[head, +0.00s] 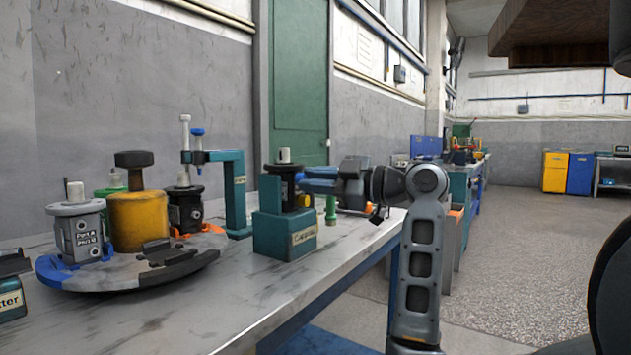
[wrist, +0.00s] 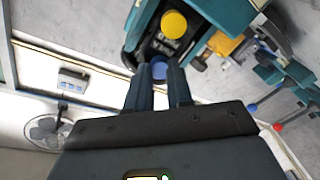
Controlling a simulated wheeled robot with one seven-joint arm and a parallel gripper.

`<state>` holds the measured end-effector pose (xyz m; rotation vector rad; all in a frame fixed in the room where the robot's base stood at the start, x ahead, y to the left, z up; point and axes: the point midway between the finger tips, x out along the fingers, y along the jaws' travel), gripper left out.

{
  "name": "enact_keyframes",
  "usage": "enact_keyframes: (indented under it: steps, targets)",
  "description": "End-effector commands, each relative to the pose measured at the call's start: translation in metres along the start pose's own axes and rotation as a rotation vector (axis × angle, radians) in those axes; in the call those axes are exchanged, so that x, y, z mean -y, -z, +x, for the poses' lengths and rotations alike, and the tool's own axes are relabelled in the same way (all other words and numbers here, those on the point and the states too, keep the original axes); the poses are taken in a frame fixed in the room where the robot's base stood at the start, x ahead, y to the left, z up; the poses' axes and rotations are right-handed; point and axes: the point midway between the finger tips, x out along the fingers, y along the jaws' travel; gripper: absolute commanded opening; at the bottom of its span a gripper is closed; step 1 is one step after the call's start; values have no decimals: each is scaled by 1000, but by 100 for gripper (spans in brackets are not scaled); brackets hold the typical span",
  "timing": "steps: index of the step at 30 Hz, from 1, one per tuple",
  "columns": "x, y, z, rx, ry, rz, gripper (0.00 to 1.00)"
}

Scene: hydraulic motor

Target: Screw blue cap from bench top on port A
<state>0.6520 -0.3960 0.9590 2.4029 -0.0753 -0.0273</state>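My gripper (head: 302,180) reaches in from the right to a dark motor (head: 274,190) seated in a teal station (head: 270,235) on the bench. In the wrist view, the gripper's two fingers (wrist: 159,80) are on either side of a round blue cap (wrist: 159,71) at their tips, and they look closed on it. The blue cap faces the motor's side (wrist: 150,48), at or very near its surface. Whether it touches the port is hidden. A yellow cap (wrist: 174,24) sits on the motor beside it. Small lettering on the motor is not readable.
A round turntable (head: 120,278) at left carries a grey motor (head: 82,235), a yellow cylinder (head: 138,222) and a black motor (head: 184,212). A teal arch fixture (head: 235,195) stands behind the station. The bench (head: 190,310) is clear in front. A green bolt-like part (head: 331,210) stands beyond.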

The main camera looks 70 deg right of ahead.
Motion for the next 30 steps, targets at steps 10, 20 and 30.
enact_keyframes:
  steps: [10, 20, 30]
  targets:
    - [0, 0, 0, 0, 1, 1, 0]
    - [-1, 2, 1, 0, 2, 131, 0]
    - [-2, 2, 1, 0, 2, 302, 0]
